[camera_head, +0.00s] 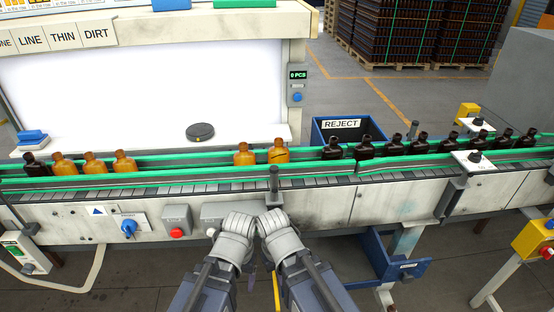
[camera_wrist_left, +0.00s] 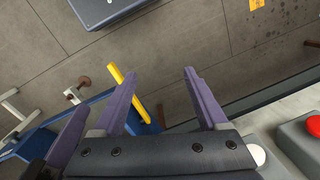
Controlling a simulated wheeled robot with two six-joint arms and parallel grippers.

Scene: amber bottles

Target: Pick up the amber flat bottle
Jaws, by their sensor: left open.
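Amber bottles stand in a row on the conveyor (camera_head: 190,187) in the head view. A pair (camera_head: 278,152) is near the middle, and three more (camera_head: 95,163) are at the left. I cannot tell from their outlines which one is the flat bottle. My left gripper (camera_head: 252,281) hangs low in front of the conveyor, below and apart from the bottles. In the left wrist view, its purple fingers (camera_wrist_left: 160,80) are spread and empty over the floor. My right arm is beside it in the head view; its fingers are hidden.
Green guide rails (camera_head: 190,167) run along both sides of the belt. Several dark bottles (camera_head: 364,147) stand at the right, and one (camera_head: 35,165) at the far left. A blue reject bin (camera_head: 320,128) is behind the belt. A dark post (camera_head: 274,180) stands at the front edge.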

